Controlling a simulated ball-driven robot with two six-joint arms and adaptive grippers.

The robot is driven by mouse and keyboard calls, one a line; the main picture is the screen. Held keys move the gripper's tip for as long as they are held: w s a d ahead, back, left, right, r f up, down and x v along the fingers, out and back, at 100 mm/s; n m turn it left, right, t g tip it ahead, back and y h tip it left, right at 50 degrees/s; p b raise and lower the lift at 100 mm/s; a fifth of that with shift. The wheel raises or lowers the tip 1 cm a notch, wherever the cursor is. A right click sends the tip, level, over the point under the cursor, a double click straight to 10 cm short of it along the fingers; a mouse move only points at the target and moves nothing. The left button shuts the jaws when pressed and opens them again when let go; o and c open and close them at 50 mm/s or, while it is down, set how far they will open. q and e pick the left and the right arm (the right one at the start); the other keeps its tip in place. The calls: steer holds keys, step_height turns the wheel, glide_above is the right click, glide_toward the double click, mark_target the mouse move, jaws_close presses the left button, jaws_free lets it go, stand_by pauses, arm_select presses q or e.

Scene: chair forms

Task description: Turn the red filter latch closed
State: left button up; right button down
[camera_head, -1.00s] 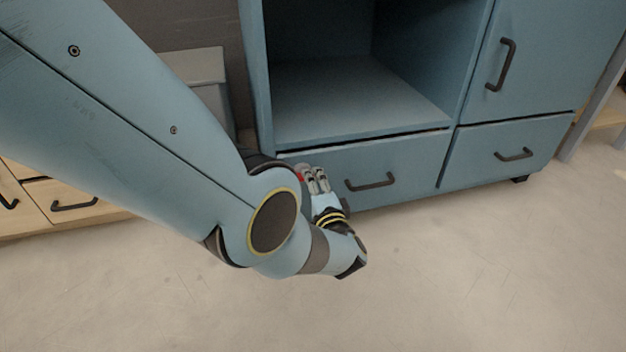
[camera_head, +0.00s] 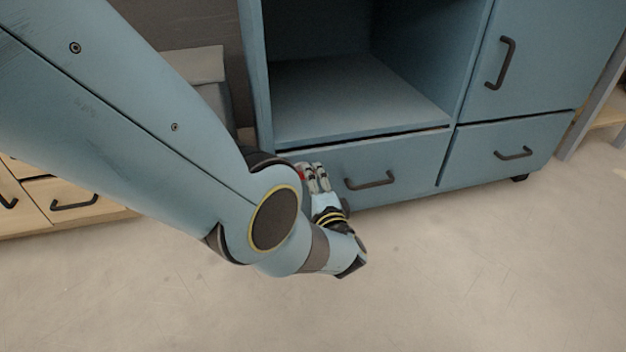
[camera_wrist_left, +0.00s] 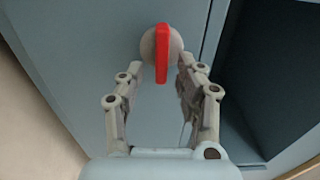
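The red filter latch (camera_wrist_left: 162,53) is a red bar on a round grey knob, mounted on a blue cabinet face; in the left wrist view the bar runs nearly up and down the picture. Only a sliver of red shows in the head view (camera_head: 300,173), mostly hidden by my gripper. My left gripper (camera_wrist_left: 160,72) is open, its fingers on either side of the latch's lower end with gaps to the red bar. In the head view my left gripper (camera_head: 311,171) is at the cabinet's lower left front. My right gripper is not in view.
The blue cabinet (camera_head: 400,160) has an open compartment above a drawer with a dark handle (camera_head: 370,182). Another drawer handle (camera_head: 513,153) and a door handle (camera_head: 501,64) are to the right. Wooden drawers (camera_head: 75,205) stand at left. The floor in front is clear.

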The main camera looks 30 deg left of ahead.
arm_select(q)
steer(key=v, duration=0.7)
steer(key=shift+d, duration=0.15)
steer(key=shift+s, duration=0.15)
